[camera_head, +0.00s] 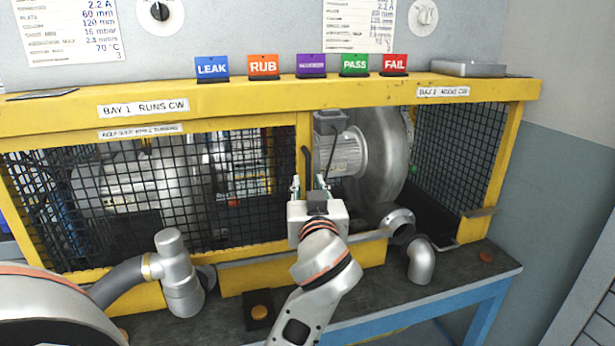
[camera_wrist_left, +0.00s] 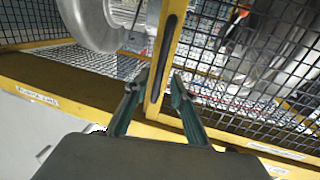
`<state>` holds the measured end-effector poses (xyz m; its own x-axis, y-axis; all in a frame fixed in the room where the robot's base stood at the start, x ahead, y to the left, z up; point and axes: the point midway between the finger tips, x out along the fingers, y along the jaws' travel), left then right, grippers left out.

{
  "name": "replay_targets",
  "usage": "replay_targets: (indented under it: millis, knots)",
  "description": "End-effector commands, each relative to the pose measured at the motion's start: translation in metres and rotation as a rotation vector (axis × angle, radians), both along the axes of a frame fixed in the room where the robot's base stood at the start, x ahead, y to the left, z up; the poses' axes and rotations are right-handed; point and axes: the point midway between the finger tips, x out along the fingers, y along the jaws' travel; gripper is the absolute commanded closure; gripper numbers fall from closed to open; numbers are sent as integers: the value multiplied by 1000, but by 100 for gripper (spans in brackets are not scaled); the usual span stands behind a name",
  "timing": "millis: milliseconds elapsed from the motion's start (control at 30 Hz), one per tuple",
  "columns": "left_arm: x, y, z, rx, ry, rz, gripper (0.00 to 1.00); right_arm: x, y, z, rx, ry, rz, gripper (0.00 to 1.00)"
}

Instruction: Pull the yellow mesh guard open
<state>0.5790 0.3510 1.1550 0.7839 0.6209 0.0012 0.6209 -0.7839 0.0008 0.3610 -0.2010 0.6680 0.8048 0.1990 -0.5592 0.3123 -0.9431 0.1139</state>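The yellow-framed mesh guard (camera_head: 120,205) covers the front of bay 1 on the left and looks shut. A dark upright handle (camera_head: 306,160) sits at its right edge, by the middle post. In the left wrist view the dark handle (camera_wrist_left: 171,38) runs along a yellow upright bar, with mesh (camera_wrist_left: 250,75) to its right. My left gripper (camera_head: 310,187) is in front of this bar, below the handle in the head view. Its fingers (camera_wrist_left: 161,82) are apart, one on each side of the bar; I cannot tell whether they touch it. My right gripper is not in view.
Bay 2 (camera_head: 442,91) stands open in front, with a blower (camera_head: 380,150) inside. Grey pipe elbows (camera_head: 421,262) (camera_head: 178,272) stand at the bench front. Coloured signs (camera_head: 263,66) and a flat grey box (camera_head: 467,68) sit on the yellow top beam.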

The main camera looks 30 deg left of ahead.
Motion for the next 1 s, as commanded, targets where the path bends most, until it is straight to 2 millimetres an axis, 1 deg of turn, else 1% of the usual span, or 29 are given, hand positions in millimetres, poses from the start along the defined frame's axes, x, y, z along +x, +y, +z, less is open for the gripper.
replay_targets:
  millis: [33, 100, 233, 400, 600, 667, 700, 1000]
  knots:
    - [6, 6, 2, 5, 0, 3, 75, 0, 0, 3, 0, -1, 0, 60]
    - [14, 11, 2, 4, 0, 1, 75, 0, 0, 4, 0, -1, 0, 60]
    - [24, 19, 1, 2, 2, -1, 75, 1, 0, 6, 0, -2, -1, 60]
    - [28, 23, 0, 1, 1, 0, 75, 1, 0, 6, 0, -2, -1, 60]
    - [28, 22, 0, 0, 1, -1, 75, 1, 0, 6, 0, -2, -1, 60]
    - [28, 22, -1, 0, 1, -1, 91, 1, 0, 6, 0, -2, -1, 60]
    - [28, 22, -1, 0, 1, -1, 100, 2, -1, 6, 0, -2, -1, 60]
    - [29, 23, -1, 0, 3, -1, 100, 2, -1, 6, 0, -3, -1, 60]
